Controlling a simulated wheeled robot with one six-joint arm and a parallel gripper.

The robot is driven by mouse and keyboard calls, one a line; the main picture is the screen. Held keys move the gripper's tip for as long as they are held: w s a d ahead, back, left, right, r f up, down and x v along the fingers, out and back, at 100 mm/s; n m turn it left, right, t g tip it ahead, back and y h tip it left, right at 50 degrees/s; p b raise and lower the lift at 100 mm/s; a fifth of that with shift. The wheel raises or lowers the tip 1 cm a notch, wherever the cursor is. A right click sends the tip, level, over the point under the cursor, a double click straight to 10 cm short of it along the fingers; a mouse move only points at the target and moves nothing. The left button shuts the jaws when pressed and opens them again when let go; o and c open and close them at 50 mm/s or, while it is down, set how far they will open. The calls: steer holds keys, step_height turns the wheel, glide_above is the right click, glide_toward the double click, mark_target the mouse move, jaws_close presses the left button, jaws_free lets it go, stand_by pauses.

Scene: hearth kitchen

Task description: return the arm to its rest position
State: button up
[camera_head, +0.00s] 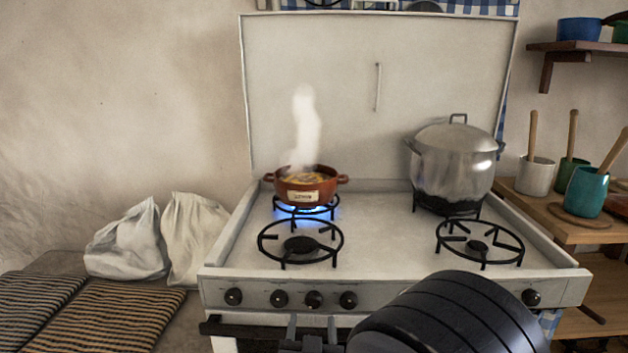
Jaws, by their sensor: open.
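My arm shows as a dark rounded link at the bottom, right of centre, in front of the stove. My gripper (312,330) is at the bottom edge, left of that link. Its two fingers stand apart with nothing between them, in front of the oven door below the knobs. Most of the gripper and the rest of the arm are cut off by the frame edge.
A white stove (380,240) fills the middle. A steaming red-brown pot (304,188) stands on a lit back-left burner. A lidded metal pot (453,170) stands back right. Front burners are empty.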

steer(key=shift+s, duration=1.4)
steer(key=shift+w+d+b, duration=0.1)
steer(key=shift+w+b, duration=0.05)
steer(key=shift+b, duration=0.25)
